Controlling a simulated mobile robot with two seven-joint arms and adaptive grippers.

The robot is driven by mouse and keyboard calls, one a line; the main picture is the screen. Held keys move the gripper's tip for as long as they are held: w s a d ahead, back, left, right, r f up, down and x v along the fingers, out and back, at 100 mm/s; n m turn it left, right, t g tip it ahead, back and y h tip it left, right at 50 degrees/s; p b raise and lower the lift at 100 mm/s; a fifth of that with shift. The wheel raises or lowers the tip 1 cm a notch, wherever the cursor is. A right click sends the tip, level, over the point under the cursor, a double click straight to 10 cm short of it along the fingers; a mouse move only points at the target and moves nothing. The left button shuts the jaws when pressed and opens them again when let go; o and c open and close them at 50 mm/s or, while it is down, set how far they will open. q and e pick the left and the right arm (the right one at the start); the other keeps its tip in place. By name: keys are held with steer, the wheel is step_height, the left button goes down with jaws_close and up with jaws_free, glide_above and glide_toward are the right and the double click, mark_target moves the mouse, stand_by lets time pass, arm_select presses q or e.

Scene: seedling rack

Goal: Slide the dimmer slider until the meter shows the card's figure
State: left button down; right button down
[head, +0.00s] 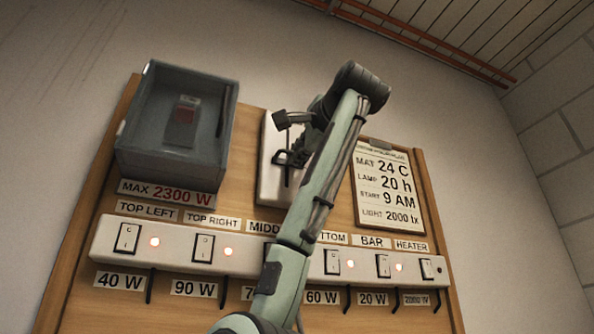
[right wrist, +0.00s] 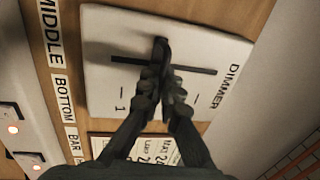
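The white dimmer panel (head: 270,165) is mounted on the wooden board and fills much of the right wrist view (right wrist: 105,85). A dark slot crosses it, with the dark slider knob (right wrist: 161,47) near the slot's middle. My right gripper (head: 289,159) is at the panel. In the right wrist view its fingers (right wrist: 163,72) come together at the knob and appear shut on it, partly hiding it. The card (head: 390,190) reads MAT 24 C, LAMP 20 h, START 9 AM, LIGHT 2000 lx. I see no meter reading. My left gripper is out of view.
A grey open box (head: 150,145) with a red-marked device inside is on the board's upper left, above a MAX 2300 W label. A white switch strip (head: 185,258) with lit red lamps runs below, partly behind my right arm. Hooks hang under the strip.

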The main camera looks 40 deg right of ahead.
steer(key=c, duration=1.7)
jaws_free()
steer(key=v, duration=1.2)
